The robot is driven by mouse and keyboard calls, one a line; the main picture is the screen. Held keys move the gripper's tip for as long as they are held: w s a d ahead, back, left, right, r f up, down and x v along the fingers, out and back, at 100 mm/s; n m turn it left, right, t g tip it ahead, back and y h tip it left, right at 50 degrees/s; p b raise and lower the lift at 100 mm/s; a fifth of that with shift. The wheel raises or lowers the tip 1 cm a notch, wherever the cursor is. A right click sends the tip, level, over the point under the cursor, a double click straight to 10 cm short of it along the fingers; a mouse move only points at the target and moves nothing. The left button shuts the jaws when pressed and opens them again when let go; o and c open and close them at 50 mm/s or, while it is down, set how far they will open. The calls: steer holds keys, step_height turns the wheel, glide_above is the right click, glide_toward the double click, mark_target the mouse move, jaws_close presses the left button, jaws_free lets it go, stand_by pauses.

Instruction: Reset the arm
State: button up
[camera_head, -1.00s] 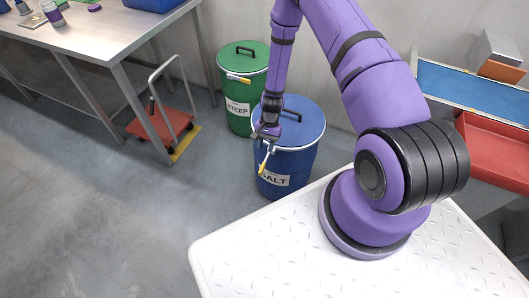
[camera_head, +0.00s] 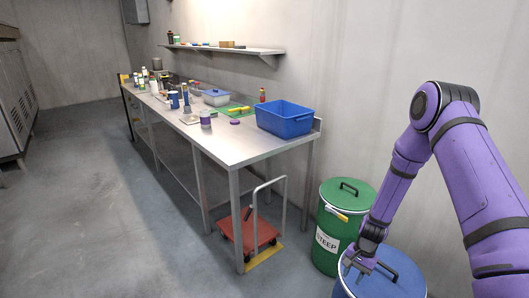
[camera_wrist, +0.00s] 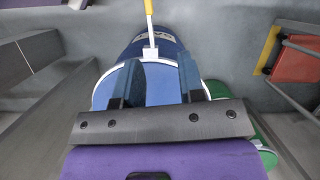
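My gripper (camera_head: 358,264) hangs at the end of my purple arm, over the left part of the blue drum's lid in the head view. In the wrist view, the two fingers of my gripper (camera_wrist: 157,75) stand wide apart with nothing held between them. The blue drum (camera_head: 400,284) is cut off by the lower edge of the head view. The wrist view shows its lid (camera_wrist: 155,88) beyond the fingers and its yellow latch handle (camera_wrist: 149,8) sticking out. I cannot tell whether the fingers touch the lid.
The green STEEP drum (camera_head: 328,240) stands left of the blue one, against the wall. A red cart (camera_head: 245,236) stands under the steel table (camera_head: 240,150), which bears a blue bin (camera_head: 284,122) and several bottles. The floor at left is clear.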

step_height(320, 180, up, 36)
steer(key=s+r+n+t+h, duration=0.1)
steer(key=s+n+t+h, duration=0.1)
steer(key=n+t, duration=0.25)
steer(key=s+r+n+t, duration=0.1)
steer(key=s+r+n, duration=0.1)
steer(key=s+r, duration=0.6)
steer(key=s+r+n+t+h, duration=0.1)
steer(key=s+r+n+t, duration=0.1)
steer(key=s+r, duration=0.7)
steer(key=s, duration=0.7)
steer(key=shift+s+a, duration=0.2)
steer(key=shift+s, duration=0.05)
steer(key=shift+r, duration=0.1)
